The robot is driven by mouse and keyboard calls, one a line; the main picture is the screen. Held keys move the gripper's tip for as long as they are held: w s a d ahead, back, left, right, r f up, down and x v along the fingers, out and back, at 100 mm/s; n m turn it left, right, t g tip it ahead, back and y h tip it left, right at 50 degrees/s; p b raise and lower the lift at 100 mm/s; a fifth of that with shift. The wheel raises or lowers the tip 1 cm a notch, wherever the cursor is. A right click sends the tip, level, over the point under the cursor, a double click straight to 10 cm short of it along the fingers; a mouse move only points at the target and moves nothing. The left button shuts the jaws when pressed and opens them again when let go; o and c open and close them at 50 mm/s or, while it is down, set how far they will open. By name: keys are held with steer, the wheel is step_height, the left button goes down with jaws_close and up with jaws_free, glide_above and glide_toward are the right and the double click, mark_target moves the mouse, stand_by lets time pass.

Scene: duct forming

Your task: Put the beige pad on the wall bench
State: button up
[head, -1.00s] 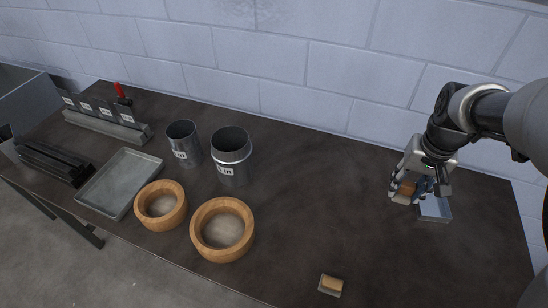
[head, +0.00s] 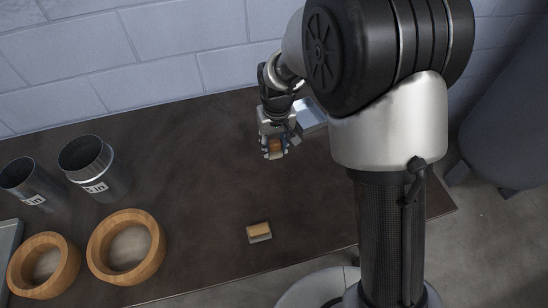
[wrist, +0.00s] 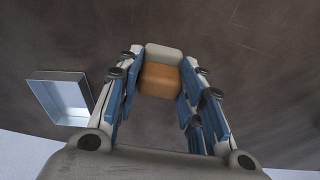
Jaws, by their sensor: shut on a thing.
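The beige pad (wrist: 164,55) is a small block with a pale beige end and an orange-brown part. It sits between the fingers of my gripper (wrist: 160,80), which is shut on it. In the head view the pad (head: 275,146) shows as a small brown patch at the tips of my gripper (head: 273,150), over the right part of the dark bench (head: 190,150) along the block wall. I cannot tell whether the pad touches the bench top. The fingers hide its sides.
A shallow metal tray (head: 309,113) is just behind my gripper, also seen in the wrist view (wrist: 62,97). A grey pad with a tan top (head: 259,232) lies near the front edge. Two wooden rings (head: 126,247) and two metal cylinders (head: 94,167) stand left. The bench middle is clear.

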mark_target(275, 150)
steer(key=shift+f+b, duration=0.75)
steer(key=shift+f, duration=1.85)
steer(key=shift+f, duration=0.15)
steer(key=o, duration=1.1)
steer(key=shift+c, duration=0.2)
